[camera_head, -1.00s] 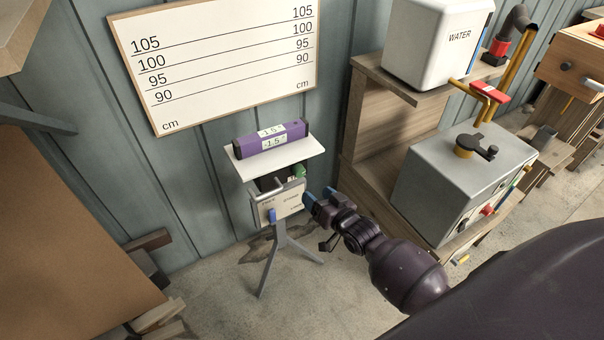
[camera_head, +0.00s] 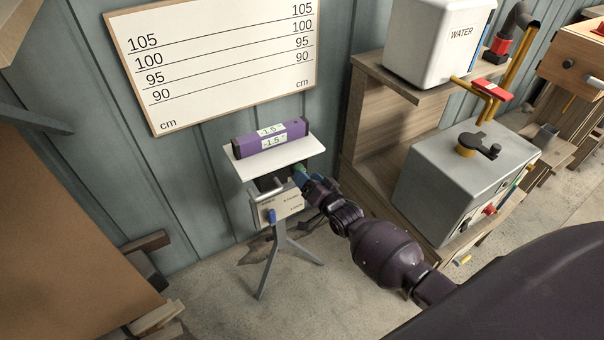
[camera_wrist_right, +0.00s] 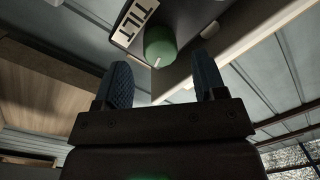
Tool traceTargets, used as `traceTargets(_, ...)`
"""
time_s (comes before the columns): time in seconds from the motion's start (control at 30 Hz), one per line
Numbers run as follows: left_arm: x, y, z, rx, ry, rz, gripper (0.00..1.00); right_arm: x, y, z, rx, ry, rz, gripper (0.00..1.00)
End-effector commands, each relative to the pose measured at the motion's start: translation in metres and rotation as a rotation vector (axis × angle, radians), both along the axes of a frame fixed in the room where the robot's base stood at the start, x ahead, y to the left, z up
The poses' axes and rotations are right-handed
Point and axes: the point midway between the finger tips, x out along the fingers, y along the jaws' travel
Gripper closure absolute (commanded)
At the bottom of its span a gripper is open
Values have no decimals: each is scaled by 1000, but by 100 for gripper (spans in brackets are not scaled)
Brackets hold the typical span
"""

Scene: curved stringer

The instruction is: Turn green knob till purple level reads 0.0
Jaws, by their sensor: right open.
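The purple level (camera_head: 243,149) lies on a white plate (camera_head: 300,154) on top of a tripod stand (camera_head: 277,240). The green knob is on the stand's right side and is mostly hidden by my gripper in the head view. In the right wrist view the green knob (camera_wrist_right: 159,45) shows clearly, with a white mark, beside a TILT label (camera_wrist_right: 135,22). My right gripper (camera_head: 304,178) is open; its blue fingers (camera_wrist_right: 162,82) point at the knob, one on either side in the picture. My left gripper is out of view.
A blue knob (camera_head: 271,216) and a grey crank handle (camera_head: 265,192) are on the stand's front. A board with height lines (camera_head: 220,60) hangs on the wall behind. A wooden shelf (camera_head: 375,130) with a water tank (camera_head: 430,40) and a grey box (camera_head: 460,180) stands right.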

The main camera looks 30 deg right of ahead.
Motion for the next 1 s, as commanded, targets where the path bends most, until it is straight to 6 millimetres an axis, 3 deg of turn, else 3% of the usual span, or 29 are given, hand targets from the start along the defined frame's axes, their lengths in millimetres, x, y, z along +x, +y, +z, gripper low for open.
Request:
traceTargets(0.23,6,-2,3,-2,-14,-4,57,24,3,-1,0,1,1,36)
traceTargets(0.63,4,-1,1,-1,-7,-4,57,28,3,0,0,0,0,37)
traceTargets(0.93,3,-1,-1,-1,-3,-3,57,28,3,0,0,0,0,83)
traceTargets(1.0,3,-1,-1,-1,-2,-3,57,28,3,0,-1,0,0,85)
